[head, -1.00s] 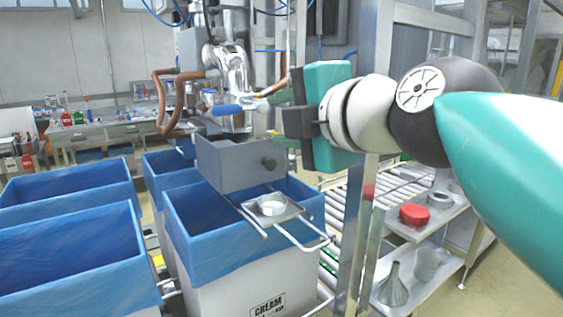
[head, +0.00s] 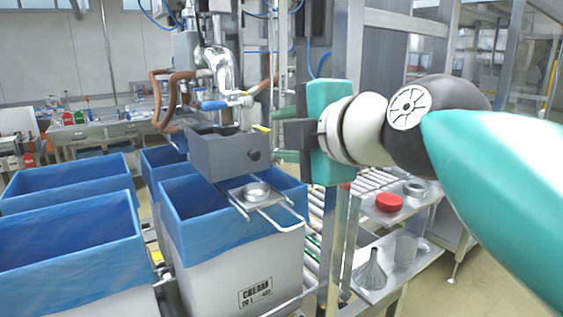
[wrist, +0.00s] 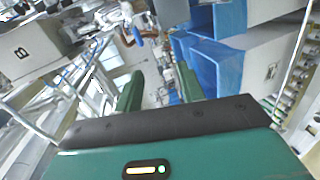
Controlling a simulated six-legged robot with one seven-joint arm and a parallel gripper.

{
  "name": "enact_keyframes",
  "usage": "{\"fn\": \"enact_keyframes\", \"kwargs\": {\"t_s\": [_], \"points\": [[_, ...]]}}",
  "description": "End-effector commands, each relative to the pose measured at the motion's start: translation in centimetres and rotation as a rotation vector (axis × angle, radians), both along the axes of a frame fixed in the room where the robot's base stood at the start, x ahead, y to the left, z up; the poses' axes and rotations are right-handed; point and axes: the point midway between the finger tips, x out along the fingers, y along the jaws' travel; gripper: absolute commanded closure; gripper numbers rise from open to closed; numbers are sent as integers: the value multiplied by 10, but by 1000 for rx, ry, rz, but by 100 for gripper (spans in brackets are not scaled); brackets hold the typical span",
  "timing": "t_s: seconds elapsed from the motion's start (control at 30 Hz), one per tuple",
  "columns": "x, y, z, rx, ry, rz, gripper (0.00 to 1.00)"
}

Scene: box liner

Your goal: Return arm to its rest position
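My gripper (wrist: 160,88) is at the bottom of the wrist view, its two green fingers apart with nothing between them. In the head view my gripper (head: 284,143) is held out on the teal and white arm, pointing left, beside the grey box with a dark knob (head: 232,153). Its fingers are partly hidden there, and I cannot tell from that view whether it touches the box.
A metal post (head: 338,240) rises below the arm. A roller conveyor (head: 375,181) runs behind.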

Motion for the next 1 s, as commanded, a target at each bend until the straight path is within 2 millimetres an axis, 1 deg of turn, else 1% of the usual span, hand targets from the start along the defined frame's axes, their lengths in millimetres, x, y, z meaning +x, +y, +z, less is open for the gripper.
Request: {"fn": "enact_keyframes", "kwargs": {"t_s": [0.03,0.27,0.37,0.47,0.5,0.57,0.6,0.67,0.7,0.77,0.8,0.9,1.0], "points": [[0,-3,-9,20,37,-19,61],[-2,-19,-56,143,236,-133,61],[-6,-30,-83,214,345,-211,61],[-13,-44,-119,310,481,-326,61],[-17,-51,-136,355,542,-384,61],[-24,-63,-161,427,631,-481,61],[-29,-71,-178,477,686,-551,61],[-38,-82,-203,552,765,-658,61],[-44,-89,-219,603,813,-734,61],[-55,-101,-243,682,877,-852,61],[-62,-109,-258,733,914,-934,61],[-81,-127,-293,857,983,-1132,61],[-97,-139,-317,953,1015,-1287,61]]}}
